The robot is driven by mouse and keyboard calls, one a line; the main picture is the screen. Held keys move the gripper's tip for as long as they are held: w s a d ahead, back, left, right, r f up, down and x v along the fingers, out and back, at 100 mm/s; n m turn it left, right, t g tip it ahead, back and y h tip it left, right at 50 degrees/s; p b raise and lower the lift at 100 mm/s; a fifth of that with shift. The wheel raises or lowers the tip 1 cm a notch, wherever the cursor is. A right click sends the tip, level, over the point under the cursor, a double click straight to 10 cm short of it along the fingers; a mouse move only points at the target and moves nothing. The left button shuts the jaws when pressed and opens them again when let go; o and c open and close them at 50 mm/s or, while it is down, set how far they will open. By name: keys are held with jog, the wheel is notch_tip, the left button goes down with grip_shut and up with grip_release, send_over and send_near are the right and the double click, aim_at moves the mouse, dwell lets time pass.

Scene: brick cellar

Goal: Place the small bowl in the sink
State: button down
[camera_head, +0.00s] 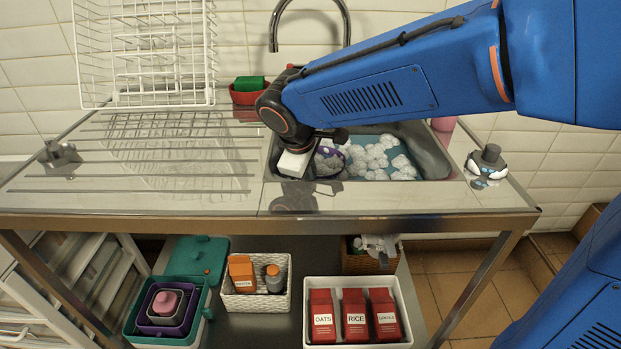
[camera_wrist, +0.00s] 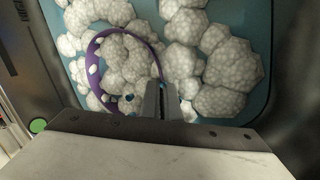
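The small bowl has a purple rim and shows in the wrist view (camera_wrist: 92,52) and, partly hidden by my gripper, in the head view (camera_head: 332,152). It is at the left part of the sink (camera_head: 437,158), among white foam lumps, and foam shows within its rim. My gripper (camera_wrist: 163,100) points down into the sink, its two grey fingers close together at the near right part of the bowl's rim. The fingers appear shut on that rim. The bowl's underside is hidden, so I cannot tell whether it touches the sink floor.
A curved faucet (camera_head: 348,22) rises behind the sink. A white wire rack (camera_head: 145,50) stands at the back left, near a red container (camera_head: 250,97) with a green sponge. Boxes and baskets fill the lower shelf.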

jog(key=c, duration=2.4)
grip_release()
jog(key=shift+f, duration=0.15)
jog(key=shift+c, duration=0.2)
jog(key=o, duration=0.4)
jog(key=v, duration=1.2)
jog(key=shift+d, duration=0.1)
